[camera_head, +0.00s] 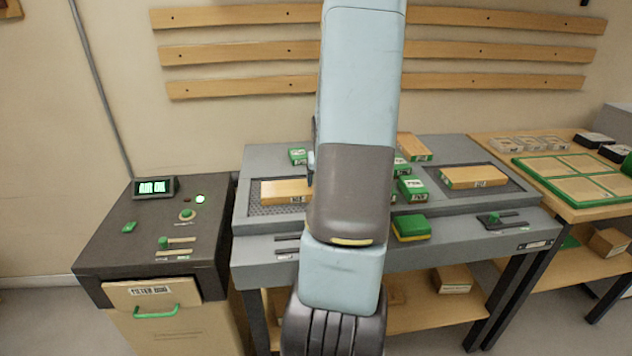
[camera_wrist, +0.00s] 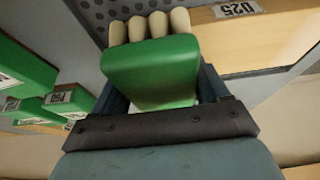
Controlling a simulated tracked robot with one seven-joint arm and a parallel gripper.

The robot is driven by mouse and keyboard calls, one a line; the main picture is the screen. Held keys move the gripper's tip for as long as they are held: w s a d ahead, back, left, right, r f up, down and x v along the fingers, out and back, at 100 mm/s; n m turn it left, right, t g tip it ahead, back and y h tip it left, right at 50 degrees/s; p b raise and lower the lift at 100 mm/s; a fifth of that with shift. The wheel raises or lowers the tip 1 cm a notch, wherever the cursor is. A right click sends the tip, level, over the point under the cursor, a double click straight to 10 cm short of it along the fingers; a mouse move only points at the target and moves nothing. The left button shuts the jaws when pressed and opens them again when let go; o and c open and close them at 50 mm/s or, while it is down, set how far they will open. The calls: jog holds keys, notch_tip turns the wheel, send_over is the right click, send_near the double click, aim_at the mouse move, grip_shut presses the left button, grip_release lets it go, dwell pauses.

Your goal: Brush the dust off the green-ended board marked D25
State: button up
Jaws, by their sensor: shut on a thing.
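My gripper (camera_wrist: 160,88) is shut on a green-backed brush (camera_wrist: 152,62) with several cream bristle tufts pointing away from the camera. A wooden board (camera_wrist: 270,38) with a label reading D25 lies to the right of the brush in the wrist view. A gap shows between the brush and the label. The board runs out of the frame, and no green end shows on it there. Dust on it cannot be made out. In the head view my arm hides the gripper and brush. I cannot tell which board there is D25.
In the head view, wooden boards lie left (camera_head: 284,190) and right (camera_head: 474,176) on the grey bench (camera_head: 450,222). Green-ended blocks (camera_head: 412,187) and a green-yellow block (camera_head: 411,228) are between them. A dark control cabinet (camera_head: 130,232) stands left, a wooden table with a green-framed tray (camera_head: 531,176) right.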

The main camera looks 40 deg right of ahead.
aim_at(299, 181)
jog(key=shift+w+a+f, duration=0.1)
jog(key=shift+w+a, duration=0.9)
jog(key=shift+a, duration=0.5)
jog(key=shift+w+a+r, duration=0.1)
jog(key=shift+w+a, duration=0.9)
jog(key=shift+a, duration=0.45)
jog(key=shift+w+a+f, duration=0.1)
jog(key=shift+w+a, duration=0.9)
jog(key=shift+a, duration=0.5)
jog(key=shift+w+a, duration=0.6)
jog(key=shift+a, duration=0.25)
jog(key=shift+w+a, duration=0.55)
jog(key=shift+a, duration=0.25)
jog(key=shift+w+a, duration=0.6)
jog(key=shift+a, duration=0.25)
jog(key=shift+s+d+f, duration=0.1)
jog(key=shift+s+d, duration=0.25)
jog(key=shift+d, duration=0.3)
jog(key=shift+s+d+r, duration=0.1)
jog(key=shift+s+d, duration=0.25)
jog(key=shift+d, duration=0.35)
jog(key=shift+s+d+f, duration=0.1)
jog(key=shift+s+d, duration=0.25)
jog(key=shift+d, duration=0.3)
jog(key=shift+s+d, duration=0.25)
jog(key=shift+d, duration=0.35)
jog(key=shift+s+d, duration=0.25)
jog(key=shift+d, duration=0.35)
jog(key=shift+d, duration=0.1)
